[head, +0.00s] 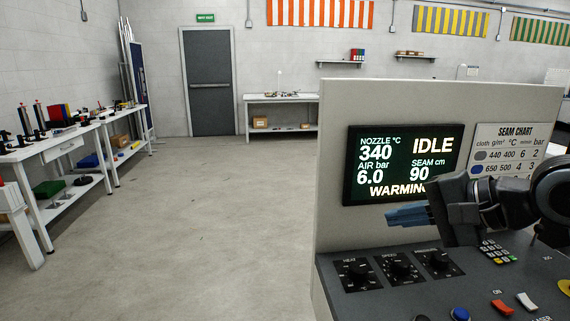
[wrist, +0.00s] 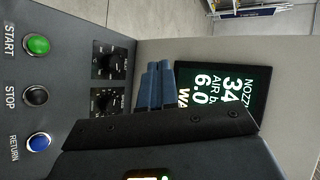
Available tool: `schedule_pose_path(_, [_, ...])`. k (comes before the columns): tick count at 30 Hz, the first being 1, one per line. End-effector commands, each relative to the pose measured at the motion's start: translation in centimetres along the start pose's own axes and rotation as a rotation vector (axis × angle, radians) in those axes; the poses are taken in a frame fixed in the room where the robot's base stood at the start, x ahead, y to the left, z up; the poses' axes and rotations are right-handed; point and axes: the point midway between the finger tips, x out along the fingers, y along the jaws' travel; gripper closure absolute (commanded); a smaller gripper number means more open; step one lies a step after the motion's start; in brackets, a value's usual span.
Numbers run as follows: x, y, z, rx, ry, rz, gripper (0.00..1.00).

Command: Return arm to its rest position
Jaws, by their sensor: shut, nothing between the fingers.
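My gripper (head: 408,215) is in front of the machine's control console, its blue fingers pointing left just below the display. It is shut and empty. In the wrist view the fingers (wrist: 155,86) lie together, between the black knobs and the screen. The display (head: 403,163) reads IDLE, nozzle 340, air 6.0, seam 90 and a warming line that my gripper partly covers. The display also shows sideways in the wrist view (wrist: 220,85). My dark arm comes in from the right edge and hides part of the panel and seam chart.
The control panel has several knobs (head: 400,268), a keypad (head: 497,251), a blue button (head: 460,314), a red switch (head: 502,307) and a white switch (head: 527,301). A seam chart (head: 503,146) hangs beside the display. Open floor (head: 200,215) lies left; workbenches (head: 60,150) line the left wall.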

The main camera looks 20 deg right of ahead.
Motion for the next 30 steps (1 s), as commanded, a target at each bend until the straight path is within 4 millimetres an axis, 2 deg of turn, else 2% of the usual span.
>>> schedule_pose_path(1, [1.0,-1.7,1.5,-0.017,-0.022,-0.086,1.00])
schedule_pose_path(6, [2.8,-5.8,4.6,-0.068,-0.019,-0.334,1.00])
schedule_pose_path(10, [3.5,-7.3,6.6,-0.081,0.018,-0.485,1.00])
schedule_pose_path(14, [4.0,-7.4,8.1,-0.079,0.084,-0.593,1.00])
schedule_pose_path(19, [4.7,-5.4,9.9,-0.077,0.199,-0.663,1.00])
schedule_pose_path(23, [5.1,-2.4,11.4,-0.088,0.299,-0.659,1.00])
schedule_pose_path(26, [5.1,0.6,12.8,-0.112,0.376,-0.626,1.00])
schedule_pose_path(30, [4.8,5.6,14.9,-0.178,0.473,-0.539,1.00])
